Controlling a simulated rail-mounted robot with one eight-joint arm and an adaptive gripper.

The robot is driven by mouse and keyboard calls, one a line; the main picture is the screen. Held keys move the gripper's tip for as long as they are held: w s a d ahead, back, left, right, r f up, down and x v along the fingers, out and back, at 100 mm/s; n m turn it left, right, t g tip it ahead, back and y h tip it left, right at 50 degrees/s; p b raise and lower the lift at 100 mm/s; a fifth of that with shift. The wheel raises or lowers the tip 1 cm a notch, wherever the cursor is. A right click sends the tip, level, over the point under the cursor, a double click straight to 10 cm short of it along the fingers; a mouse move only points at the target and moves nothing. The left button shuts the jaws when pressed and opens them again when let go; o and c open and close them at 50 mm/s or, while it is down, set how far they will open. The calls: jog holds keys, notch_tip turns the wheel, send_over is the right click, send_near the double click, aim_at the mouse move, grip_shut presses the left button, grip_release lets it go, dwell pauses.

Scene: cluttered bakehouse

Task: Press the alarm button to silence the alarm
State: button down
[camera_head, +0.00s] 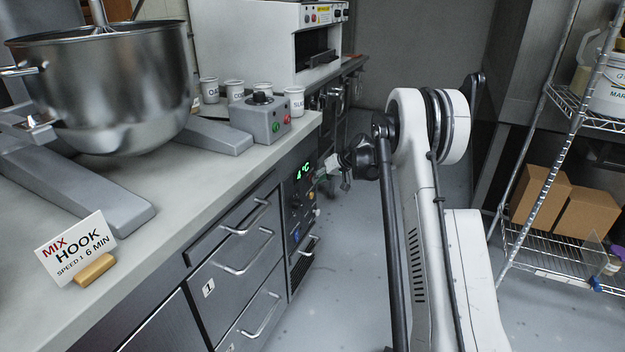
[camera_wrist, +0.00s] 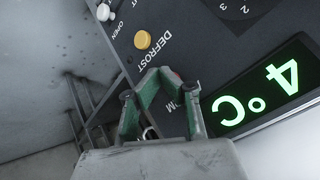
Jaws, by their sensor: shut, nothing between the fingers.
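The control panel (camera_head: 300,192) is on the front of the counter in the head view, with a green 4°C display (camera_head: 303,170). In the wrist view the panel is close and turned, with the display (camera_wrist: 268,90) at the right. My gripper (camera_wrist: 160,74) is shut and empty, its fingertips together in front of the panel. In the head view my gripper (camera_head: 322,172) points left at the panel.
Drawers (camera_head: 235,270) with bar handles lie left of the panel. A grey box with buttons (camera_head: 262,118) stands on the counter above. The floor aisle (camera_head: 345,270) is clear.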

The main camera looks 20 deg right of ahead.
dwell(0.4)
jog(key=shift+s+d, duration=0.5)
jog(key=shift+s, duration=0.1)
jog(key=s+d, duration=0.1)
jog(key=s, duration=0.1)
jog(key=s+d, duration=0.1)
jog(key=d, duration=0.1)
jog(key=shift+s+d+b, duration=0.2)
jog(key=shift+s+b, duration=0.1)
jog(key=shift+s, duration=0.05)
dwell(0.8)
